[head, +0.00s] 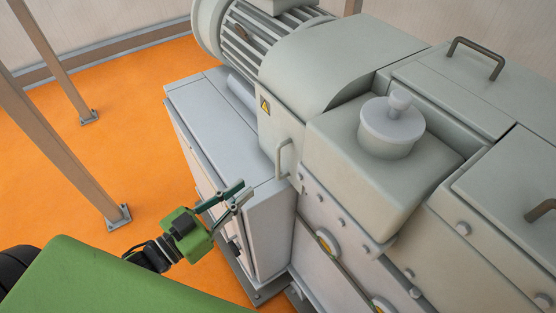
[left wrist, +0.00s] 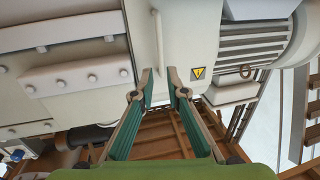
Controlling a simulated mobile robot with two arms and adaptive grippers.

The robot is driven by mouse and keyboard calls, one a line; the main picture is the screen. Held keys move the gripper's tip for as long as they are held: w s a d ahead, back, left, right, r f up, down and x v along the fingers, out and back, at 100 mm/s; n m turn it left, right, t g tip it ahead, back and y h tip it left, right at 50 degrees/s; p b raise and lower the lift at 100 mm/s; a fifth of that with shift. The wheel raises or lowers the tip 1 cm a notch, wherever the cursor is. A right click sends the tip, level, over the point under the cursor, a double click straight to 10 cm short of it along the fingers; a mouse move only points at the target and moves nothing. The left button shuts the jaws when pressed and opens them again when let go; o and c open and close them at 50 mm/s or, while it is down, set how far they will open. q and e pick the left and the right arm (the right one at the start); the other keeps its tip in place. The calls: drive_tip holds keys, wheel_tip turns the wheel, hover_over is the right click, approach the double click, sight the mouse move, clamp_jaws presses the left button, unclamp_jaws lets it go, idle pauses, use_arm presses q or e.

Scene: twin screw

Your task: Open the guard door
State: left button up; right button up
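The rounded grey cover (head: 325,65) with a yellow warning label looks like the guard door. It sits closed against the machine in the head view and fills the upper middle of the left wrist view (left wrist: 178,25). A pale bar handle (head: 281,160) stands on its lower front; it also shows in the left wrist view (left wrist: 158,40). My left gripper (head: 245,189) is below and left of the handle, apart from it. In the left wrist view its fingers (left wrist: 159,71) are spread and empty, with the handle beyond the gap. My right gripper is out of view.
A grey cabinet (head: 215,125) stands below the cover, close to my left gripper. A round-capped housing (head: 390,125) and lids with dark handles (head: 475,55) lie to the right. Metal posts (head: 60,135) stand on the open orange floor (head: 130,130) at left.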

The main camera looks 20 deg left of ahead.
use_arm(q)
drive_tip(key=p, duration=0.3)
hover_over(277, 176)
drive_tip(key=shift+w, duration=0.3)
clamp_jaws()
